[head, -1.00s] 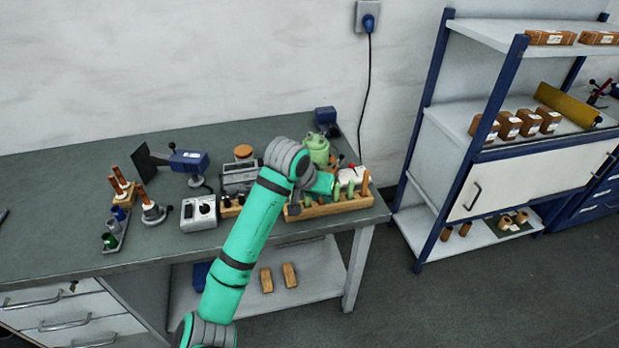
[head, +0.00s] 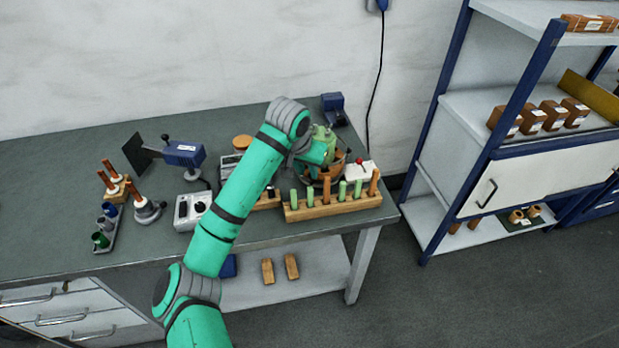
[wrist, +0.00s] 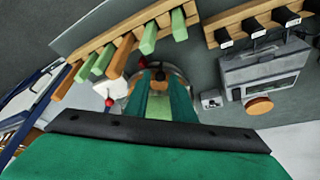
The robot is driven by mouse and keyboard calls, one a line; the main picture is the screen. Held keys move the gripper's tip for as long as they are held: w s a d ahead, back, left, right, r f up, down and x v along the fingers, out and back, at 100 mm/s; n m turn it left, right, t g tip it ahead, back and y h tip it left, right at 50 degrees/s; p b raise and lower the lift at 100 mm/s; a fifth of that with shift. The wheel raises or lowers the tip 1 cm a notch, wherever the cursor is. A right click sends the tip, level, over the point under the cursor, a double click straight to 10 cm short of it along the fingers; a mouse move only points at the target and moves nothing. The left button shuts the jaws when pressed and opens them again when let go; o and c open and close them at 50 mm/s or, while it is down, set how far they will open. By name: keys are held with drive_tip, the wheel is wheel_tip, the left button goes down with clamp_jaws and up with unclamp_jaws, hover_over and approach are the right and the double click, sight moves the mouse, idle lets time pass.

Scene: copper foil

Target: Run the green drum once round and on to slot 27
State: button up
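The pale green drum (head: 324,133) is at the back right of the bench, partly hidden by my teal wrist. A round fixture with a brown part and grey rim (head: 338,166) sits just under it. My gripper (head: 318,155) is low over this fixture, its fingertips hidden in the head view. In the wrist view, my teal gripper (wrist: 160,92) reaches to the round fixture, with a paler green strip between its sides. I cannot tell whether it grips anything. No slot number is readable.
A wooden rack (head: 335,207) with green and orange pegs stands in front of the fixture. A white box with a red knob (head: 358,171) is to its right. A grey instrument (wrist: 265,70) and a black-knobbed strip (wrist: 256,24) show in the wrist view. Shelving (head: 475,120) stands right.

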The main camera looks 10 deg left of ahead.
sight(310, 178)
drive_tip(key=x, duration=0.7)
drive_tip(key=shift+a, duration=0.1)
clamp_jaws()
